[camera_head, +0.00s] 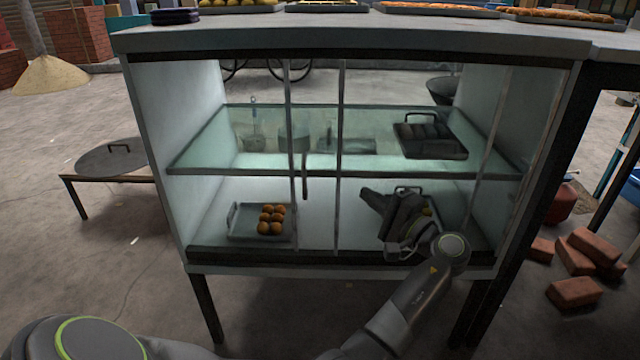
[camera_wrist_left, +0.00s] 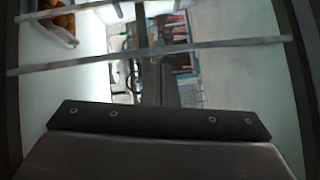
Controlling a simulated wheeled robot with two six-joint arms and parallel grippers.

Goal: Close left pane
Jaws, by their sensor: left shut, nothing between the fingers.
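The glass-fronted cabinet (camera_head: 390,262) has thin upright pane frame bars near its middle. More upright bars show near the right side. Which bars belong to the left pane I cannot tell. My left gripper (camera_head: 372,200) is shut and empty at the lower right part of the front, right of the handle and apart from it. In the left wrist view, pale bars (camera_wrist_left: 150,55) cross above the gripper body. My right gripper is not in view.
Inside, a tray (camera_head: 236,222) of round brown food sits lower left, and a dark tray (camera_head: 430,140) rests on the glass shelf (camera_head: 280,172). Another tray is partly hidden behind my gripper. A low table (camera_head: 110,178) stands left; bricks (camera_head: 575,292) lie right.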

